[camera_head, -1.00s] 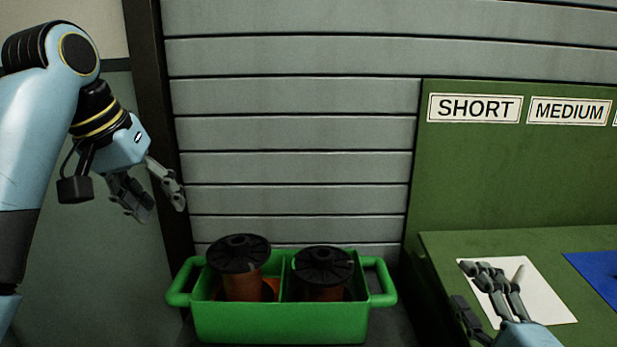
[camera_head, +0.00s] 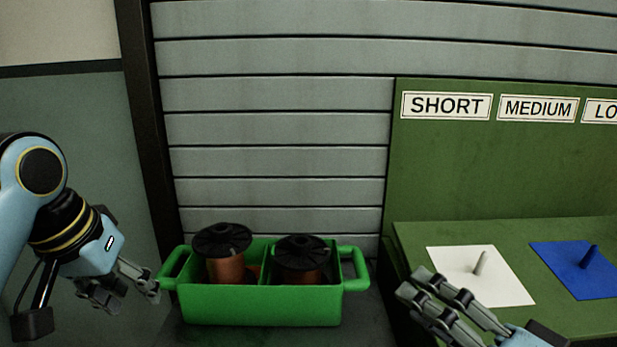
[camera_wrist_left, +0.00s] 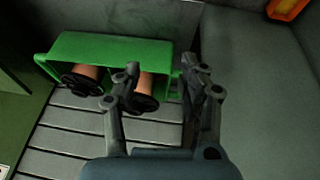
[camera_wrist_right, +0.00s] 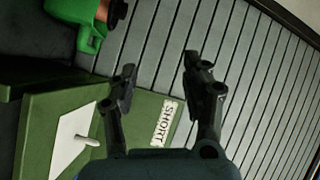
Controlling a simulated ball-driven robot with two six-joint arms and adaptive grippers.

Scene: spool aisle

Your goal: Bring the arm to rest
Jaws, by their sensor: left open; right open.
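My left gripper (camera_head: 128,290) is open and empty, just left of the green bin in the head view. Its spread fingers (camera_wrist_left: 158,85) also show in the left wrist view, with the bin beyond them. My right gripper (camera_head: 425,308) is open and empty at the lower right of the head view, in front of the green bench. Its fingers (camera_wrist_right: 160,85) are spread apart in the right wrist view with nothing between them.
A two-compartment green bin (camera_head: 262,304) holds copper spools with black flanges (camera_head: 222,240). The green bench (camera_head: 420,235) carries a white mat (camera_head: 448,260) and a blue mat (camera_head: 565,262), each with a peg. SHORT (camera_head: 446,106) and MEDIUM (camera_head: 537,108) labels hang behind. The slatted wall stands behind the bin.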

